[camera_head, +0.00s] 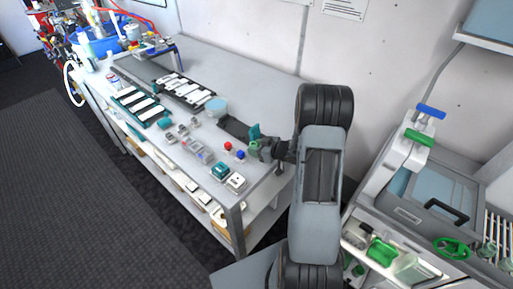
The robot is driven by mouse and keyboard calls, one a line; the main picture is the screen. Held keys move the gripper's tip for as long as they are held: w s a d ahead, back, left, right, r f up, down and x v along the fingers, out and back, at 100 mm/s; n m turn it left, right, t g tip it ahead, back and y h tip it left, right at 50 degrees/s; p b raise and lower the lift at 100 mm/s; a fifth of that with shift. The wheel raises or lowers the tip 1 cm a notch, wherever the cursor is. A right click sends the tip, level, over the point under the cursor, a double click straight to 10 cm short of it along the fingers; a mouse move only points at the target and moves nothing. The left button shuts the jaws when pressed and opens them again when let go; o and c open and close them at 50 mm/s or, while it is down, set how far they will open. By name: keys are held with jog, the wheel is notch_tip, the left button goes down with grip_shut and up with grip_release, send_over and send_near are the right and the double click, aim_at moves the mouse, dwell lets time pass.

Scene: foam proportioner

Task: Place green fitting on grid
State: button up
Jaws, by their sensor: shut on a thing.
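My gripper (267,150) is at the right part of the white bench, its fingers pointing left. It is shut on the small green fitting (253,146), which shows at the fingertips. I cannot tell whether the fitting touches the bench top or is held above it. Small clear square pieces (188,141) stand in rows left of the gripper. I cannot tell for sure which thing is the grid.
A red fitting (228,145) and a blue one (240,154) stand just left of the gripper. A dark flat strip with a teal piece (255,131) lies behind. Teal and white blocks (220,171) sit near the front edge. The bench's back middle (225,75) is clear.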

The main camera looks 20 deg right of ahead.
jog(key=shift+f, duration=0.25)
jog(key=o, duration=0.4)
jog(key=shift+f, duration=0.1)
jog(key=shift+o, duration=1.1)
